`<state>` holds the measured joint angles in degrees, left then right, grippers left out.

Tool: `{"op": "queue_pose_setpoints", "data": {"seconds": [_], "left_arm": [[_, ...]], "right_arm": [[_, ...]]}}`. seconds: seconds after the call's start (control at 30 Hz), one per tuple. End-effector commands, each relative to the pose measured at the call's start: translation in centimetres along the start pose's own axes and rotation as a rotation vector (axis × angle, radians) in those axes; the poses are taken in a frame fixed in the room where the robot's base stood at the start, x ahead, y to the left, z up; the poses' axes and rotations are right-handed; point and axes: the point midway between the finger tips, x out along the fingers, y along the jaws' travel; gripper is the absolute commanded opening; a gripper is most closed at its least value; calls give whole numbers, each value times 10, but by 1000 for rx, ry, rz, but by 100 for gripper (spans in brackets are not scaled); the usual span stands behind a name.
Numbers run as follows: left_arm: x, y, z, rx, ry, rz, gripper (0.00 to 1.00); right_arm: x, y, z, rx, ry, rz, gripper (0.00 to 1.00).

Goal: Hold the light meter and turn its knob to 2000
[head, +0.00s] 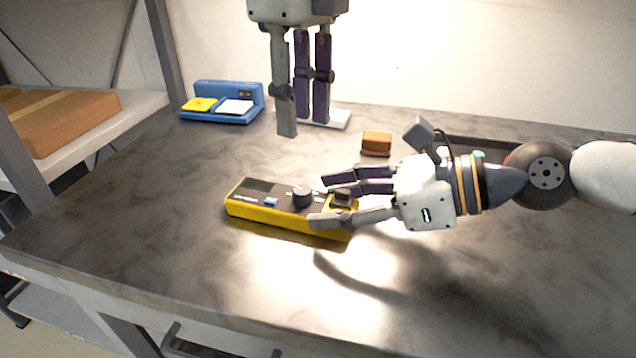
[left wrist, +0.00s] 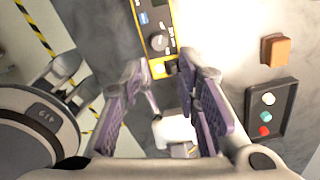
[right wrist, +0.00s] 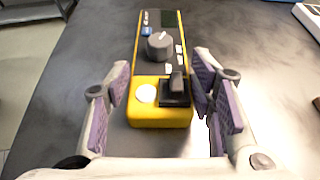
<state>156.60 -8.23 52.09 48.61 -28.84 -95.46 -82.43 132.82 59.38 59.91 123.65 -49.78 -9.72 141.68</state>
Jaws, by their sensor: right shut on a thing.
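The light meter (head: 280,216) is a yellow box with a dark face, lying flat on the table; it fills the upper middle of the right wrist view (right wrist: 160,118). Its round dark knob (head: 302,196) has a pale mark, seen in the right wrist view (right wrist: 160,45) toward the knob's far side. The scale labels are too small to read. My right gripper (head: 325,200) is shut on the meter's right end, with fingers along both long sides. My left gripper (head: 302,125) is open and empty, pointing down above and behind the meter. The knob also shows in the left wrist view (left wrist: 159,42).
A blue holder (head: 222,117) with yellow and white pads stands at the back left. A brown block (head: 376,142) sits behind the meter. The table's front left is clear. A cardboard box (head: 65,125) lies on a side shelf.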

Motion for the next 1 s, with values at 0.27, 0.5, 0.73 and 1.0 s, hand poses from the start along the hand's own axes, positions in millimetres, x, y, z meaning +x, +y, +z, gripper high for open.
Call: {"op": "queue_pose_setpoints", "data": {"seconds": [0.27,0.5,0.73,1.0], "left_arm": [[-9,-2,1,-1042,0,-2,30],[-16,-3,2,-1814,1,-1,30],[-14,-3,2,-2098,-2,2,30],[43,-1,2,-2105,-4,7,30]], "right_arm": [[0,0,0,0,0,-1,14],[0,0,0,0,0,-1,14],[0,0,0,0,0,-1,14],[0,0,0,0,0,0,14]]}}
